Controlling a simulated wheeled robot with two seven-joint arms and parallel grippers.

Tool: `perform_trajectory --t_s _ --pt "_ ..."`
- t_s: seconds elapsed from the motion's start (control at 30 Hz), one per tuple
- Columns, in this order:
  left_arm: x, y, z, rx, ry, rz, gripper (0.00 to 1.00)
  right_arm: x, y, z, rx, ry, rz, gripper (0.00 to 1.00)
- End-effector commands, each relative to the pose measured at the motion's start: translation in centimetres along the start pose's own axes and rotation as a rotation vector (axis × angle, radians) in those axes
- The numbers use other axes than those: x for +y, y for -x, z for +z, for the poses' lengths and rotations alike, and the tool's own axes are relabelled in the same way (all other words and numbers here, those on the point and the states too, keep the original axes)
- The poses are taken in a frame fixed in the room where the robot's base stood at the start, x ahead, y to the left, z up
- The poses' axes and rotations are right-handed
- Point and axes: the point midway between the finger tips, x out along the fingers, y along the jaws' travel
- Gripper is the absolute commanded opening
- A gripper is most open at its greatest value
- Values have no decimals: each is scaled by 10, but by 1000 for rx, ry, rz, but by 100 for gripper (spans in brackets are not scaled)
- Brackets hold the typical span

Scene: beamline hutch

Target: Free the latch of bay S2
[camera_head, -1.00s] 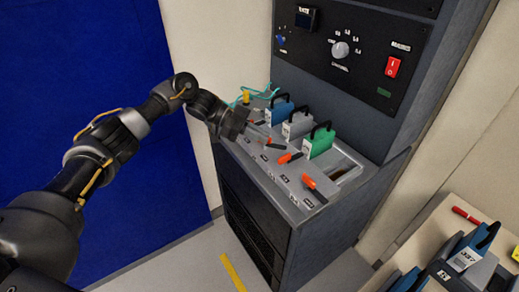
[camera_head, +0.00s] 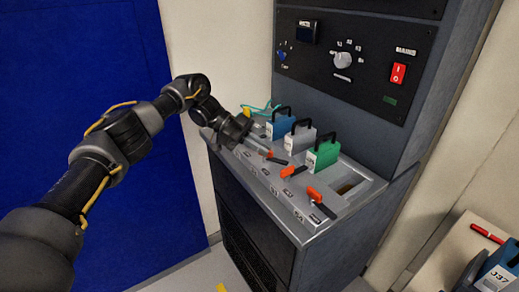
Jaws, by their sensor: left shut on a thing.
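My left gripper (camera_head: 256,146) reaches in from the left over the sloped panel (camera_head: 263,185) of the grey cabinet. It is shut on the orange-tipped latch (camera_head: 270,154), in the row in front of the grey cartridge (camera_head: 300,139); its fingers cover part of the handle. This looks like the latch of bay S2, but its label is too small to read for certain. A blue cartridge (camera_head: 279,125) stands behind the grey one and a green cartridge (camera_head: 323,155) in front of it. My right gripper is out of view.
Two other orange-handled latches sit nearer, one by the green cartridge (camera_head: 288,173) and one by the open slot (camera_head: 315,194). A control panel with a knob (camera_head: 343,60) and red switch (camera_head: 398,72) rises behind. A table (camera_head: 465,240) stands at right.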

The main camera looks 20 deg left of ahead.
Motion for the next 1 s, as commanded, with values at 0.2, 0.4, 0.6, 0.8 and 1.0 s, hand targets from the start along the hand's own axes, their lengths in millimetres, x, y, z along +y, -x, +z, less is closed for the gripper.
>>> perform_trajectory --t_s 0.2,0.4,0.6,0.8,1.0 --pt "2 -4 2 -3 2 10 0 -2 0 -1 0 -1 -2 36" --pt "2 -4 3 -4 3 10 10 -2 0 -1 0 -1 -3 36" --pt "2 -2 2 -3 2 7 31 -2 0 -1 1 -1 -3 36" --pt "2 0 2 -2 2 3 31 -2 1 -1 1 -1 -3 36" --pt "1 4 2 -3 1 6 31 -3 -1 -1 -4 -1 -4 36"
